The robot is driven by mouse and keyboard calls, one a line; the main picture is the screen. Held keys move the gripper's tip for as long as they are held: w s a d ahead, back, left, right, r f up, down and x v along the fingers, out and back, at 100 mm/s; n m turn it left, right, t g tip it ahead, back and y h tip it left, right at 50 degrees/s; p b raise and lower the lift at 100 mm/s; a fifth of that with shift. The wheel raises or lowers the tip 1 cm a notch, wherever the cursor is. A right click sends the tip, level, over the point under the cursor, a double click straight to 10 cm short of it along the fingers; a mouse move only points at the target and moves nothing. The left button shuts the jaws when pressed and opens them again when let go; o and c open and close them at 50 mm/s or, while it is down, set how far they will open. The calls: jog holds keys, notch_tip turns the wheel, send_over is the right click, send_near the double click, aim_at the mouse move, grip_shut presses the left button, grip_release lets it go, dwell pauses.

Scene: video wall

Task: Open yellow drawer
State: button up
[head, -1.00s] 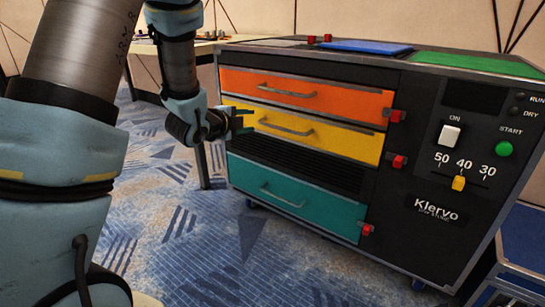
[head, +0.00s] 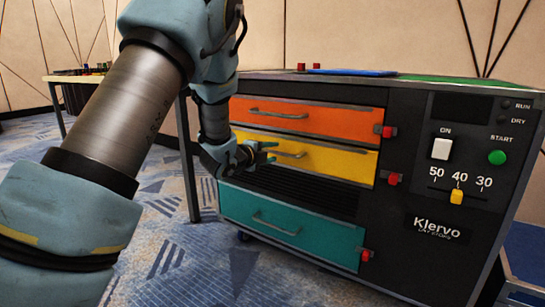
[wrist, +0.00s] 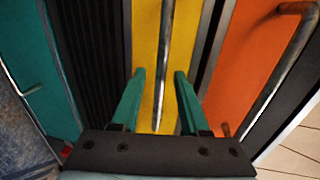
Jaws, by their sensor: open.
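The yellow drawer (head: 335,163) is the middle one in the black cabinet, between an orange and a teal drawer, and looks shut. Its grey bar handle (head: 291,154) runs across its front. My gripper (head: 268,153) is at the left part of this handle in the head view. In the wrist view, the yellow drawer (wrist: 150,40) fills the middle and its handle (wrist: 162,70) runs between the two green fingers (wrist: 157,85). The fingers are open, one on each side of the handle, with gaps showing. Whether they touch the handle's depth cannot be told.
The orange drawer (head: 345,122) is above, the teal drawer (head: 320,236) below; both have bar handles. A table (head: 60,79) stands behind at left. Carpet is open in front of the cabinet.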

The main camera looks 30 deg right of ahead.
jog(key=shift+w+d, duration=0.2)
jog(key=shift+d, duration=0.2)
grip_shut()
dwell(1.3)
